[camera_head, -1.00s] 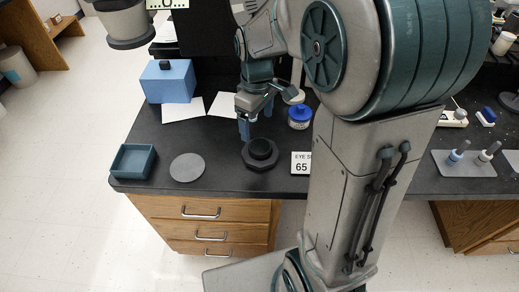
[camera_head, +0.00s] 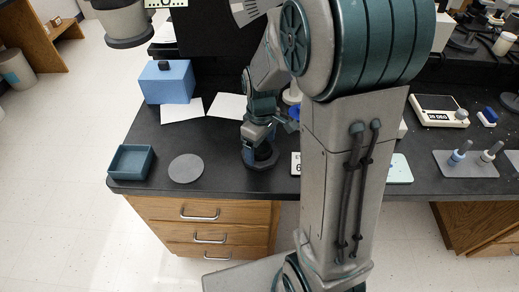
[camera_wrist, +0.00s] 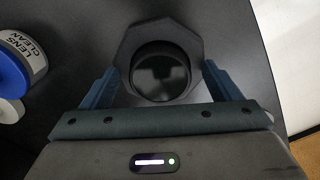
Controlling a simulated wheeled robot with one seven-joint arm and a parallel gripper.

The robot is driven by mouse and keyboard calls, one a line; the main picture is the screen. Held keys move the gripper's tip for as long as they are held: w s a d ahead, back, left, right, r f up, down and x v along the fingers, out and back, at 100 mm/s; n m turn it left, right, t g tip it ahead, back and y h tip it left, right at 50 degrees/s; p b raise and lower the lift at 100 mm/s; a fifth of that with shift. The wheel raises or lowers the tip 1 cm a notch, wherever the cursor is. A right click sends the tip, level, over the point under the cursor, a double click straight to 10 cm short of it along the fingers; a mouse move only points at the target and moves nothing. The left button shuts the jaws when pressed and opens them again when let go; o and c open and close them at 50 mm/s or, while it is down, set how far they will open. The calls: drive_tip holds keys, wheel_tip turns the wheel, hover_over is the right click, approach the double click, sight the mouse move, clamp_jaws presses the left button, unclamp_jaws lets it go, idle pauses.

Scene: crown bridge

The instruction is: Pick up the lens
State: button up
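The lens (camera_wrist: 160,76) is a short black cylinder with a dark glassy top. It sits on a dark octagonal base (camera_wrist: 128,46) on the black bench. In the wrist view, my gripper (camera_wrist: 160,85) is open, with one blue finger on each side of the lens and gaps between. The fingers overlap the base's outline in that view; whether they touch it I cannot tell. In the head view, my gripper (camera_head: 258,146) is low over the octagonal base (camera_head: 262,163) and hides most of the lens.
A blue-capped bottle labelled LENS CLEAN (camera_wrist: 22,60) stands left in the wrist view. In the head view, a grey disc (camera_head: 186,168), an open teal tray (camera_head: 131,161), white sheets (camera_head: 182,110) and a blue box (camera_head: 167,82) lie to the left. The bench's front edge is close.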

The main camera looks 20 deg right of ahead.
sight(261, 147)
drive_tip(key=c, duration=1)
drive_tip(key=shift+c, duration=0.2)
drive_tip(key=shift+r, duration=0.15)
drive_tip(key=shift+r, duration=0.2)
wheel_tip(261, 147, up, 4)
drive_tip(key=shift+f+p, duration=0.1)
drive_tip(key=shift+p, duration=0.25)
drive_tip(key=s+d+r, duration=0.6)
drive_tip(key=d, duration=0.3)
drive_tip(key=shift+s+d+r, duration=0.25)
drive_tip(key=shift+d, duration=0.15)
